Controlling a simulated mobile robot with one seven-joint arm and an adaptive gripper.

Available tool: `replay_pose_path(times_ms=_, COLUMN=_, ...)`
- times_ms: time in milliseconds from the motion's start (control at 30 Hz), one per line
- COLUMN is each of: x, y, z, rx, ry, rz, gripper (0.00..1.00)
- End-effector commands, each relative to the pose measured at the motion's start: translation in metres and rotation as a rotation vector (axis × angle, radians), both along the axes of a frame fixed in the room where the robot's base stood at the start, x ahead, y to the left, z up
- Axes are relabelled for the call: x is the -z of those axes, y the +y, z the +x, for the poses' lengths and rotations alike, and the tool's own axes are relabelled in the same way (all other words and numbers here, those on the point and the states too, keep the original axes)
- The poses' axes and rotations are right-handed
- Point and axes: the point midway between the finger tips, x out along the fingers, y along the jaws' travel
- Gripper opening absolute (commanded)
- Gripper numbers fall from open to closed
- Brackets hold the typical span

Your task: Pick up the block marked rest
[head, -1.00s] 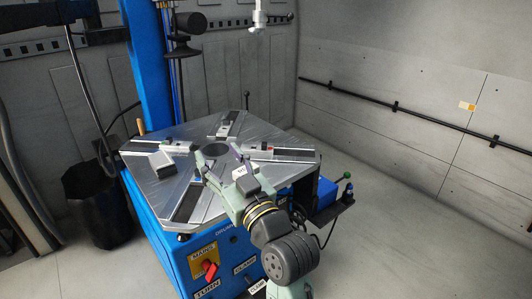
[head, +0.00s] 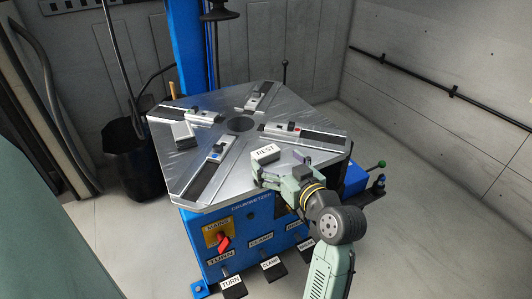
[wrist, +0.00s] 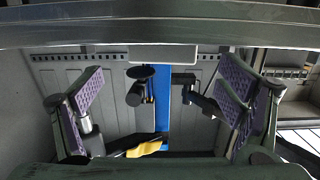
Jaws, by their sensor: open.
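The block marked REST (head: 265,152) is pale, with black letters on a white face. It rests on the front part of the grey turntable top (head: 215,97). My gripper (head: 276,166) is open at the table's front edge, just on the near side of the block. A pale bar at the top centre, between and beyond the fingers, appears to be the block (wrist: 162,53). Contact cannot be told.
Several clamp slides lie on the tabletop around a dark centre hole (head: 240,124). A grey block (head: 184,133) sits at the left. A blue column (head: 188,50) stands behind. Labelled pedals (head: 233,288) are below, and a black bin (head: 128,155) is at left.

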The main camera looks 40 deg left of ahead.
Motion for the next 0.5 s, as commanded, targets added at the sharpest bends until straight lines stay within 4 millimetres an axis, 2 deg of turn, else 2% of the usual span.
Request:
replay_pose_path(times_ms=100, x=-0.003, y=0.019, z=0.004, rx=-0.005, ry=0.001, rz=-0.002, gripper=0.88)
replay_pose_path(times_ms=233, x=0.0, y=0.036, z=0.01, rx=-0.003, ry=0.001, rz=-0.002, gripper=0.88)
replay_pose_path(times_ms=500, x=0.003, y=0.043, z=0.014, rx=-0.002, ry=-0.001, rz=0.0, gripper=0.88)
